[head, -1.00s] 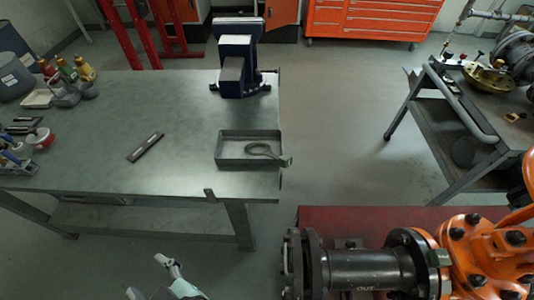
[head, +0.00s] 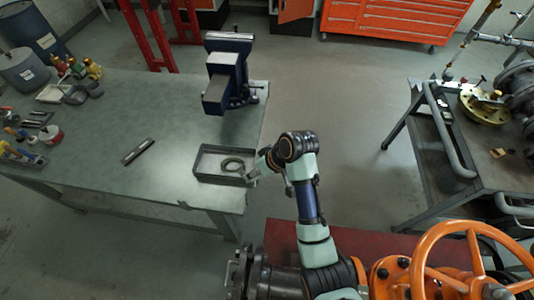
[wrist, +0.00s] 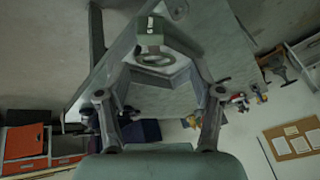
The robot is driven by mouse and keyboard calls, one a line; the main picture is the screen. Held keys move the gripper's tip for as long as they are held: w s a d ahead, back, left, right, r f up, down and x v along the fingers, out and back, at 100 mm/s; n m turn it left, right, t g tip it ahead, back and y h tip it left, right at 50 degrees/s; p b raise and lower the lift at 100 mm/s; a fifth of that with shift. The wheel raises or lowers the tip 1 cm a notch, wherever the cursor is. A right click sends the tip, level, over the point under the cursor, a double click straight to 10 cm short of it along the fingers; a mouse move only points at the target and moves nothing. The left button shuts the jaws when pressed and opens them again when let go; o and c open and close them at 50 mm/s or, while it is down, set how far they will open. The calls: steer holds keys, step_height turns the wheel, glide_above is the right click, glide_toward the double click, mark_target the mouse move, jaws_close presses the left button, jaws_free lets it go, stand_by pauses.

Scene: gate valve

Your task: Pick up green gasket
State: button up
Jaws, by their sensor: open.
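The gasket (head: 233,165) is a dull grey-green ring lying in a shallow rectangular tray (head: 196,165) near the right edge of the workbench. In the wrist view the ring (wrist: 153,59) shows beyond my gripper (wrist: 158,66), framed between its two spread fingers. A greenish block-like tab (wrist: 150,38) stands out in front of the ring. My gripper (head: 261,170) is open at the tray's right side, with nothing visibly between its fingers. In the head view the wrist partly hides the fingers, so contact with the tab cannot be told.
A blue vise (head: 229,75) stands on the workbench (head: 90,150) behind the tray. A dark flat bar (head: 138,151) lies left of the tray. An orange valve handwheel (head: 450,262) is at the lower right. A cart (head: 470,185) stands at the right. Open floor lies between bench and cart.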

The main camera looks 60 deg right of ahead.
mark_target(255, 183)
steer(key=b+x, duration=0.1)
steer(key=x, duration=0.1)
steer(key=b+x, duration=0.1)
steer(key=x, duration=0.2)
steer(key=d+b+x, duration=0.1)
steer(key=x, duration=0.1)
steer(key=shift+s+f, duration=0.15)
steer(key=shift+f, duration=0.2)
steer(key=shift+c, duration=0.2)
jaws_close()
